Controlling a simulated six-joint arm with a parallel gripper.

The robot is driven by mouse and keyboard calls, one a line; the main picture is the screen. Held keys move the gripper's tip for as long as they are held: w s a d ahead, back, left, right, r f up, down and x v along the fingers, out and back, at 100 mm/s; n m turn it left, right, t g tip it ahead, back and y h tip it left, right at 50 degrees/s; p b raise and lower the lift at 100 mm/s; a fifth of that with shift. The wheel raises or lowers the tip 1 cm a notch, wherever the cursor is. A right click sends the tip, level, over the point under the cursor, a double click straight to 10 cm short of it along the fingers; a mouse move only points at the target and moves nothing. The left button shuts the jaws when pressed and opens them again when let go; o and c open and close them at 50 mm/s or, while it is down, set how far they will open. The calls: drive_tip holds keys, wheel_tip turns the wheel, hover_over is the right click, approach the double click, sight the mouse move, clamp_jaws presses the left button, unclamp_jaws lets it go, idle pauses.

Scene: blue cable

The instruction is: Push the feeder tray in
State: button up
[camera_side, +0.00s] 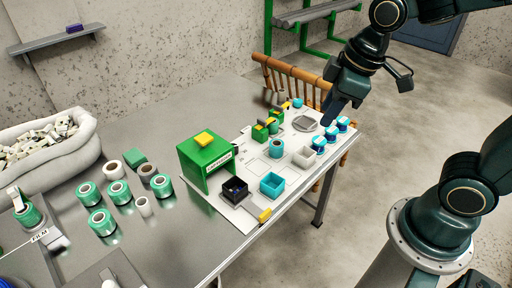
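A green housing (191,158) with a yellow block on top and a white label stands upright on the white board. What looks like the feeder tray (246,205) is a pale flat strip sticking out from the housing's open front, with a yellow handle (265,215) at its outer end. A black square bin (235,189) sits on or beside the strip at the housing's mouth; I cannot tell which. My gripper (330,122) hangs at the far right of the board, well apart from the tray. Its fingers are dark and small, so their opening is unclear.
A cyan bin (271,185), a white bin (304,156) and several blue-and-white items (331,133) line the board's right side. Small green units (260,132) stand behind. Green-and-white rolls (102,222) fill the table's left.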

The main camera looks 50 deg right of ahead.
drive_tip(key=w+a+f+n+g, duration=0.2)
drive_tip(key=w+a+f+n, duration=0.3)
drive_tip(key=f, duration=0.3)
drive_tip(key=n+g, duration=0.1)
drive_tip(key=n, duration=0.5)
hover_over(265, 212)
wheel_tip(265, 212, down, 12)
drive_tip(key=shift+s+f+n+g, duration=0.1)
drive_tip(key=shift+f+n+g, duration=0.2)
drive_tip(key=shift+f, duration=0.35)
drive_tip(key=shift+f, duration=0.1)
drive_tip(key=shift+f, duration=6.75)
clamp_jaws()
